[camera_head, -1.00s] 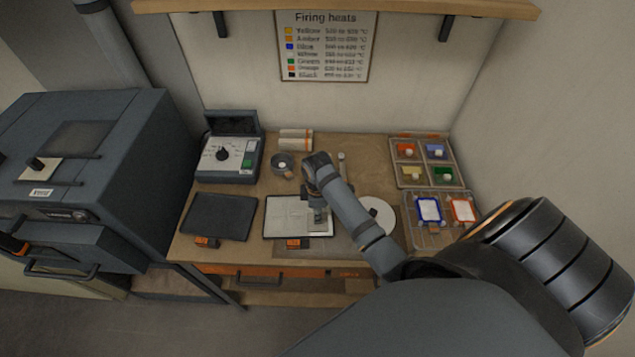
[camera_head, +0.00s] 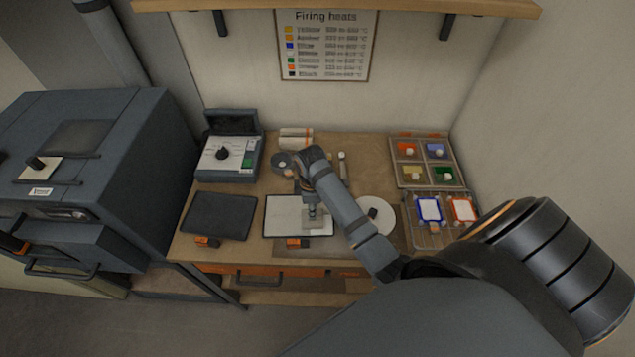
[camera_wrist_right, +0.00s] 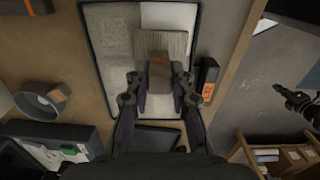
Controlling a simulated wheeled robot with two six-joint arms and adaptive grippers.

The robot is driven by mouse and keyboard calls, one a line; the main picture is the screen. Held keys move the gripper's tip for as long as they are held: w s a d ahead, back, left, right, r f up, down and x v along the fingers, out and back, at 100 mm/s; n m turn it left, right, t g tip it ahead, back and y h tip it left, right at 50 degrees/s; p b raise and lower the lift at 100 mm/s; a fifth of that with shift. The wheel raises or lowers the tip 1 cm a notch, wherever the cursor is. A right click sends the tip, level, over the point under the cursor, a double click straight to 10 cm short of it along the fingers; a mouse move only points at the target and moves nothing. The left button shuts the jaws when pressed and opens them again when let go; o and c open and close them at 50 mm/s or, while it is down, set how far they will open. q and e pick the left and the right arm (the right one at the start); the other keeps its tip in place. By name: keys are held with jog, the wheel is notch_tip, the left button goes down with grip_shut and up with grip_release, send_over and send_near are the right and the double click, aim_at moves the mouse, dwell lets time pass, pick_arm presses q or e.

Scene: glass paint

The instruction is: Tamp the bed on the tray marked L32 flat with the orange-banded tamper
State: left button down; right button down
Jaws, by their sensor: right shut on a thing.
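My right gripper (camera_head: 312,203) is shut on the tamper (camera_wrist_right: 162,43), a grey block with a brownish grip between the fingers. It also shows in the head view (camera_head: 314,222), over the right part of the middle tray. This dark-rimmed tray (camera_head: 266,233) holds a flat whitish bed (camera_head: 285,216). In the wrist view the bed (camera_wrist_right: 110,45) has a greyer, speckled side and a paler strip. Whether the block touches the bed I cannot tell.
A dark plate (camera_head: 218,216) lies left of the tray, a white disc (camera_head: 383,216) right of it. Colour trays (camera_head: 425,177) fill the right end. A kiln (camera_head: 90,170) stands left.

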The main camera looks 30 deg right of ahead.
jog(key=shift+w+a, duration=0.4)
jog(key=shift+a, duration=0.3)
jog(key=shift+w+a, duration=0.4)
jog(key=shift+a, duration=0.25)
jog(key=shift+w+a, duration=0.4)
jog(key=shift+a, duration=0.3)
jog(key=shift+f, duration=0.1)
jog(key=shift+f, duration=0.65)
jog(key=shift+s+f, duration=0.1)
jog(key=shift+f, duration=0.25)
jog(key=shift+r, duration=0.15)
jog(key=shift+r, duration=1)
